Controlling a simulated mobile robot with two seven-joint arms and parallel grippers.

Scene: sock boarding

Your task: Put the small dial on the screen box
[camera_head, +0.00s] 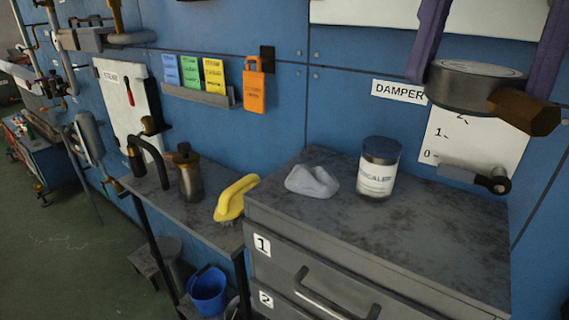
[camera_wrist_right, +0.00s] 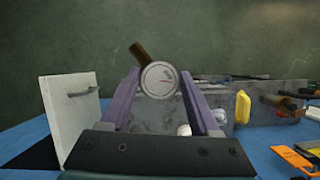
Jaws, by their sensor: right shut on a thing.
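The small dial (camera_head: 470,88) is a round grey gauge with a brass hex fitting, at the upper right of the head view. My right gripper (camera_head: 484,75) has its two purple fingers shut on the dial, above the drawer cabinet and in front of the damper scale. In the right wrist view the dial (camera_wrist_right: 159,80) shows its pale round face and brass stem between the fingertips. I cannot make out a screen box for certain in either view. My left gripper is not in view.
A white jar (camera_head: 377,172) and a grey cloth (camera_head: 312,181) sit on the drawer cabinet (camera_head: 430,235). A yellow brush (camera_head: 236,197) and an oil can (camera_head: 188,175) stand on the lower bench. The damper lever (camera_head: 475,176) juts from the wall. The cabinet top's front right is clear.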

